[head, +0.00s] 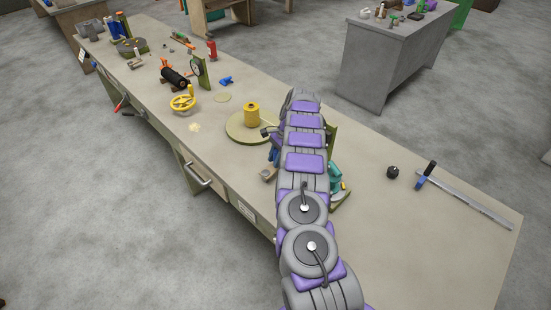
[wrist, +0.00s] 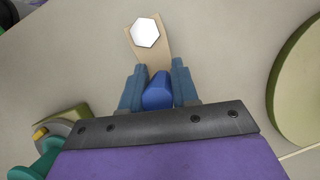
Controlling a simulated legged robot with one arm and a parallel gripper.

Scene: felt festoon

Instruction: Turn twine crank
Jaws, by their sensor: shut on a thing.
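The crank shows in the wrist view as a tan arm (wrist: 148,48) with a pale hexagonal nut (wrist: 146,32) at its far end and a blue handle (wrist: 157,93) at its near end. My gripper (wrist: 156,70) has one blue finger on each side of the blue handle and is shut on it. In the head view my gripper (head: 273,153) is low over the bench, mostly hidden behind my purple and grey arm. A small tan piece, probably the crank arm (head: 268,174), shows beside it. A yellow spool (head: 252,114) stands on a round disc (head: 240,128) nearby.
The round disc's edge (wrist: 274,85) is at right in the wrist view. A teal device (head: 335,178) stands close to my arm's right side. A yellow handwheel (head: 183,103) and other tools crowd the bench's far end. A black knob (head: 393,172) and long ruler-like tool (head: 465,202) lie right.

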